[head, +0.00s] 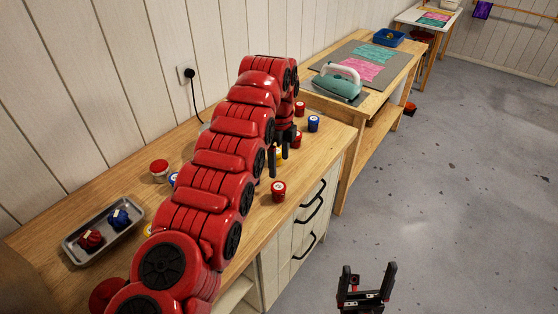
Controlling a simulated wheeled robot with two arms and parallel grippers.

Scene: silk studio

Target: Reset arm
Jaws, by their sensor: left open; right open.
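My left arm stretches across the wooden cabinet top. Its gripper (279,162) hangs fingers down over the cabinet top near its front edge, with its black fingers apart. A red jar (279,191) stands just in front of it, and part of a yellow thing shows behind the fingers. I cannot tell whether the fingers touch anything. My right gripper (367,284) is at the bottom of the view over the grey floor, fingers up, open and empty.
A metal tray (73,259) with a red and a blue bundle lies at left. Red jars and a blue jar (313,123) stand beyond the gripper. A teal iron (338,83) sits on the table behind. The floor at right is clear. My arm hides much of the cabinet top.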

